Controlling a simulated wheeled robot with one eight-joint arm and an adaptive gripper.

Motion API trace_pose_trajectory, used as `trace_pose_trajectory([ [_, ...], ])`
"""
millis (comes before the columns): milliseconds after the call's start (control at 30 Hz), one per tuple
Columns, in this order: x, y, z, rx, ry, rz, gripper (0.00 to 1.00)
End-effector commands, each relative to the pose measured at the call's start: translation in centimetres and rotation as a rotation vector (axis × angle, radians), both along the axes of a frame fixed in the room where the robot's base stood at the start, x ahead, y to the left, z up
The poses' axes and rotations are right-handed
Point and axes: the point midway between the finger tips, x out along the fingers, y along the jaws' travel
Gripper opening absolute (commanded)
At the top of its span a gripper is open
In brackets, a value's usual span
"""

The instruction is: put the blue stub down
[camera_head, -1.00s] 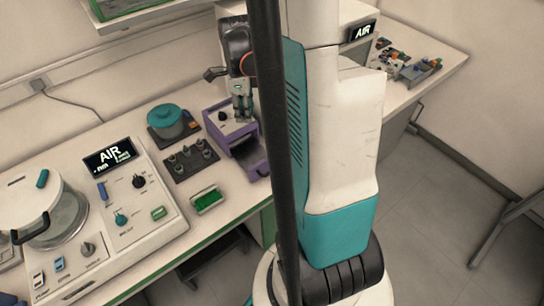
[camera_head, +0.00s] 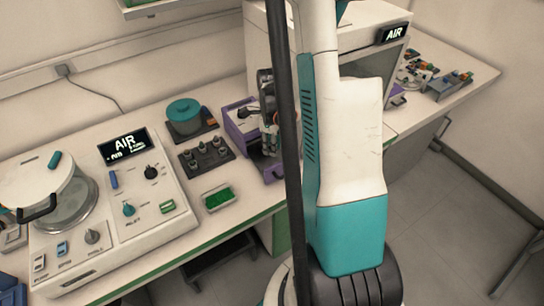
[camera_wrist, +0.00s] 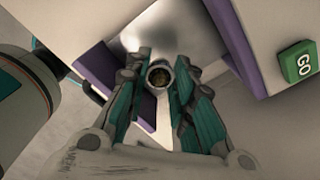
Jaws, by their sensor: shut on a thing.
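My gripper (camera_wrist: 160,82) is shut on a small round stub (camera_wrist: 159,75) at its fingertips in the wrist view. I see the stub's grey rim and brownish centre; no blue shows from here. In the head view my gripper (camera_head: 269,146) is at the front of the purple-sided box (camera_head: 238,128), over its low front part. In the wrist view a shiny metal surface (camera_wrist: 150,32) and purple edges (camera_wrist: 245,45) lie beyond the stub. I cannot tell whether the stub touches any of this.
A green GO button (camera_wrist: 299,63) is at right in the wrist view. In the head view, a dark holder (camera_head: 204,154) with several stubs, a green-topped tray (camera_head: 217,198) and a teal-lidded pot (camera_head: 184,116) stand left of the purple box. A large console (camera_head: 125,190) is further left.

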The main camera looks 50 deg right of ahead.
Motion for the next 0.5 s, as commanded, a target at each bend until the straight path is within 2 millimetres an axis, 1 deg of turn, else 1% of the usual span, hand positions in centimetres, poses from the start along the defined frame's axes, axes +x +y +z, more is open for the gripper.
trace_pose_trajectory([
  [167,0.0,0.0,-1.2,0.0,0.0,0.0,0.05],
  [300,0.0,0.0,-3.4,0.0,0.0,0.0,0.05],
  [400,0.0,0.0,-4.5,0.0,0.0,0.0,0.05],
  [500,0.0,0.0,-4.5,0.0,0.0,0.0,0.05],
])
